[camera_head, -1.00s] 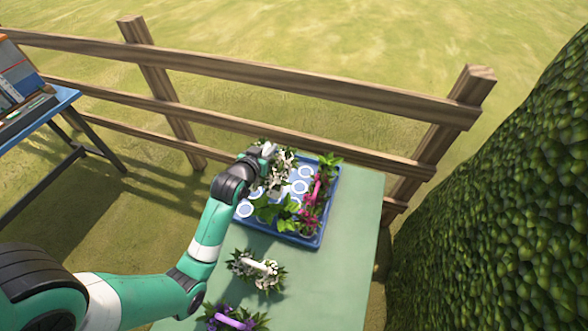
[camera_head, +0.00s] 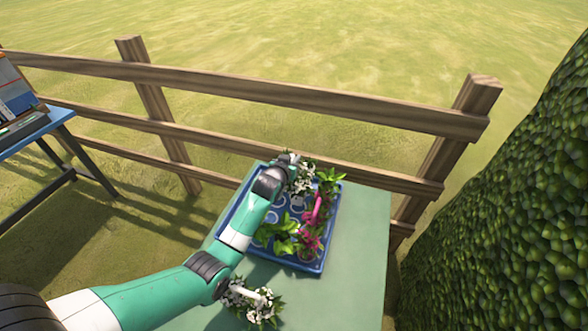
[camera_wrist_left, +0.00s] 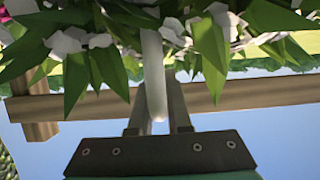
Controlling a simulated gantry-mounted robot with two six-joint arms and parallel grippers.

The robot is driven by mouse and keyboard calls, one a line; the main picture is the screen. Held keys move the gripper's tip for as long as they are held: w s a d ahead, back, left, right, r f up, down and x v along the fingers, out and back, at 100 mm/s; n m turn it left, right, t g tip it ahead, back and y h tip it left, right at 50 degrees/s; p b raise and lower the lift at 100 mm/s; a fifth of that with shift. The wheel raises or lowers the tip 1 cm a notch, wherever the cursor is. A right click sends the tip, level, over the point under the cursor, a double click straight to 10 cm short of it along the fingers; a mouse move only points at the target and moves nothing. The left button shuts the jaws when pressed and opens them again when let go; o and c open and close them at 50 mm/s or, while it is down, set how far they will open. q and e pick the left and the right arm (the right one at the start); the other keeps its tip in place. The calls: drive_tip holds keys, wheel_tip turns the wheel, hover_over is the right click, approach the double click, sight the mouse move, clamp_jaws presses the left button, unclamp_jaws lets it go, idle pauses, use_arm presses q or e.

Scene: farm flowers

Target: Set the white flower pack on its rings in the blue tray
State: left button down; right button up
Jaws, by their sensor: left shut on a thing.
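My left gripper (camera_head: 291,160) is shut on the pale handle of a white flower pack (camera_head: 303,181) with green leaves, over the far side of the blue tray (camera_head: 226,215). In the left wrist view, the pack (camera_wrist_left: 110,45) hangs across the fingers (camera_wrist_left: 156,112), its handle between them. White rings (camera_head: 295,201) show in the tray below and left of the pack. Whether the pack touches the tray is unclear, since the arm and leaves hide its base. My right gripper is not in view.
A pink flower pack (camera_head: 316,212) stands along the tray's right side, with leafy green plants (camera_head: 279,236) in front. A second white pack (camera_head: 256,303) sits on the green table (camera_head: 352,240) before the tray. A wooden fence (camera_head: 250,92) runs behind; a hedge (camera_head: 530,210) stands right.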

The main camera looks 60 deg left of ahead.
use_arm(q)
drive_tip(key=shift+w+f+b, duration=0.15)
drive_tip(key=shift+f+b, duration=0.8)
drive_tip(key=shift+f, duration=0.65)
drive_tip(key=shift+a+f, duration=0.1)
drive_tip(key=c, duration=1.3)
unclamp_jaws()
drive_tip(key=shift+f, duration=0.2)
drive_tip(key=o, duration=0.4)
drive_tip(key=shift+o, duration=0.2)
drive_tip(key=shift+r, duration=0.1)
